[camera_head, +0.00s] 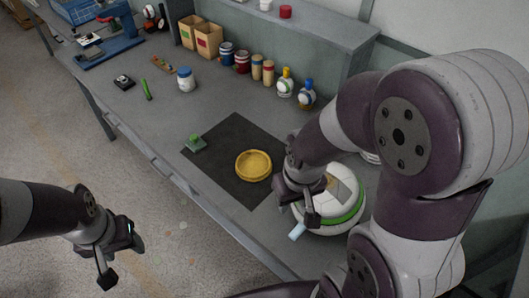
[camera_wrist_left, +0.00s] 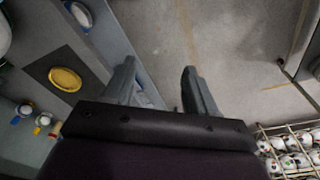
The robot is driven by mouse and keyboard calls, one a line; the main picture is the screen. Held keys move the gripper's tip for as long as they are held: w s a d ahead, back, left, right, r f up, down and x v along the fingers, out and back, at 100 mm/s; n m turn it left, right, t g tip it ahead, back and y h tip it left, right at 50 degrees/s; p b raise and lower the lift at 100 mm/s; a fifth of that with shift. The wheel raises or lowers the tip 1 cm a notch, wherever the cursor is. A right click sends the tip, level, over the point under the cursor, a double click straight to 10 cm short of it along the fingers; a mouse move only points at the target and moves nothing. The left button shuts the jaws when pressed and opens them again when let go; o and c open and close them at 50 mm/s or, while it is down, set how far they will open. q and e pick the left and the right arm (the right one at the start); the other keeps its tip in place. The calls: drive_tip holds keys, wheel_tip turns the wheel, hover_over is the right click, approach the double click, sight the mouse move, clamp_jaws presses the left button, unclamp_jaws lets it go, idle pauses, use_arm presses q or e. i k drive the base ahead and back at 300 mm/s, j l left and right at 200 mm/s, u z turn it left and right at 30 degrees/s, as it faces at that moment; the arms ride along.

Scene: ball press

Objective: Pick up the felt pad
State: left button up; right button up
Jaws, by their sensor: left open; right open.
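A small green pad-like block with a knob on top (camera_head: 195,143) sits at the left corner of the dark mat (camera_head: 228,133); it looks the most like the felt pad, but I cannot tell for certain. A round yellow dish (camera_head: 253,165) lies on the mat, also seen in the left wrist view (camera_wrist_left: 65,80). My left gripper (camera_head: 122,262) is open and empty, off the table's front edge over the floor, well apart from the green block. Its two fingers (camera_wrist_left: 158,82) stand apart in the left wrist view. My right gripper (camera_head: 298,205) is open beside the white-and-green round device.
The white-and-green device (camera_head: 345,205) is partly hidden by my right arm. Bottles (camera_head: 285,83), tins (camera_head: 227,55) and a blue-lidded jar (camera_head: 186,79) stand farther back. A wire crate of balls (camera_wrist_left: 292,150) stands at lower right in the wrist view. The table's front-left is clear.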

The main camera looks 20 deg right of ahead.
sight(195, 143)
drive_tip(key=i+j+z, duration=0.1)
drive_tip(key=z, duration=0.25)
drive_tip(key=i+j+z, duration=0.15)
drive_tip(key=z, duration=0.2)
drive_tip(key=i+j+z, duration=0.1)
drive_tip(key=z, duration=0.25)
drive_tip(key=i+j+z, duration=0.1)
drive_tip(key=j, duration=0.4)
drive_tip(key=i+j, duration=0.25)
drive_tip(key=j, duration=0.3)
drive_tip(key=i+j+z, duration=0.15)
drive_tip(key=j, duration=0.35)
drive_tip(key=i+j+z, duration=0.1)
drive_tip(key=j, duration=0.45)
drive_tip(key=i+j, duration=0.1)
drive_tip(key=j, duration=0.45)
drive_tip(key=i+j+z, duration=0.15)
drive_tip(key=j, duration=0.4)
